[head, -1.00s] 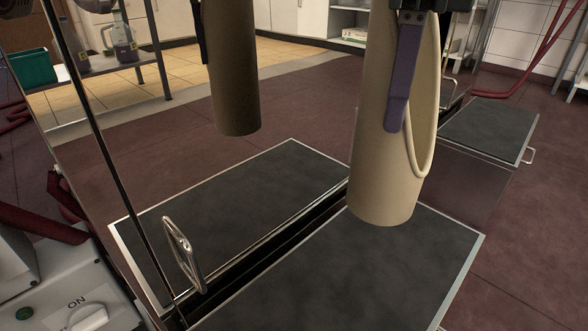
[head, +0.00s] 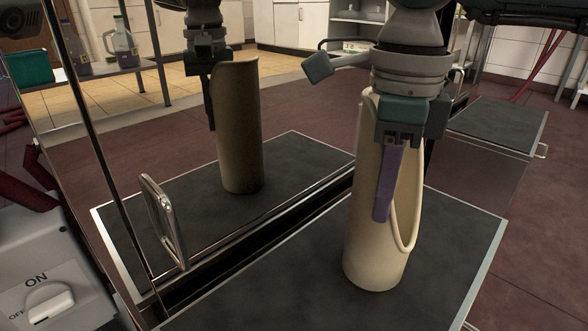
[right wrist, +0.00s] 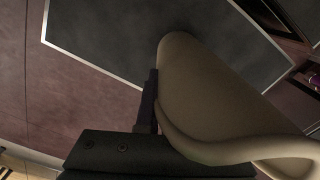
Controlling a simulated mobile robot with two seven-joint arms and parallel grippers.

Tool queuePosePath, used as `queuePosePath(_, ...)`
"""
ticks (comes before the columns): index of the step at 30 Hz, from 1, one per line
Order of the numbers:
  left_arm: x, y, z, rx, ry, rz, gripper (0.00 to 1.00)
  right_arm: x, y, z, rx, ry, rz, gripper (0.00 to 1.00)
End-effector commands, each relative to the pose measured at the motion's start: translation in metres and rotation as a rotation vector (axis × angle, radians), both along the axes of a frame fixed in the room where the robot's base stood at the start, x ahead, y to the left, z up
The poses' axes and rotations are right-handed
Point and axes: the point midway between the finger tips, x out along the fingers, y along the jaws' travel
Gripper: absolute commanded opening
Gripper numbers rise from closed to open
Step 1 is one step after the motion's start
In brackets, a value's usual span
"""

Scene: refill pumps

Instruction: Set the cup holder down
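The cup holder (head: 372,245) is a tall beige tube with a slanted, curved cut-out rim. It stands upright low at the dark mat-topped surface (head: 440,240); whether its base touches cannot be told. My right gripper (head: 386,195) points down at its upper side, with a purple finger against the wall by the rim; the other finger is hidden. In the right wrist view the holder (right wrist: 205,95) runs away from the gripper (right wrist: 150,105) toward the dark mat. A second tube with a gripper at left looks like a reflection in a shiny panel. My left gripper is not seen.
A metal handle (head: 165,220) shows at left, near a grey control box with an ON switch (head: 48,302). Another dark tray (head: 495,122) stands at the right. The mat around the holder is clear.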

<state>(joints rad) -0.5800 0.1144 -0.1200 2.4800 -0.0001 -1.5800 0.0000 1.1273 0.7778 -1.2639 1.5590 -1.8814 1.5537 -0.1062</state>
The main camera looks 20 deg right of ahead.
Motion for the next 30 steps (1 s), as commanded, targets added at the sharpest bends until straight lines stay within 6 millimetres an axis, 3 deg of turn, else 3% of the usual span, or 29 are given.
queuePosePath(11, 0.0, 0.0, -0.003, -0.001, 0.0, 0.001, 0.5, 0.0, 0.0, -0.005, 0.001, -0.002, 0.0, 0.0)
queuePosePath(12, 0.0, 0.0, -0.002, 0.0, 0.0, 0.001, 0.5, 0.0, 0.0, -0.004, 0.001, -0.001, 0.0, 0.09)
queuePosePath(19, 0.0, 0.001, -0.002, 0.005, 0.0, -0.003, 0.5, 0.0, 0.0, -0.003, 0.001, -0.001, 0.0, 0.34)
queuePosePath(26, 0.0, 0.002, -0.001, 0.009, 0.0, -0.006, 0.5, 0.0, 0.0, -0.003, 0.001, -0.001, 0.0, 0.34)
queuePosePath(30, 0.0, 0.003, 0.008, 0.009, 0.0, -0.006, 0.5, 0.001, 0.0, 0.011, 0.002, -0.003, 0.0, 0.34)
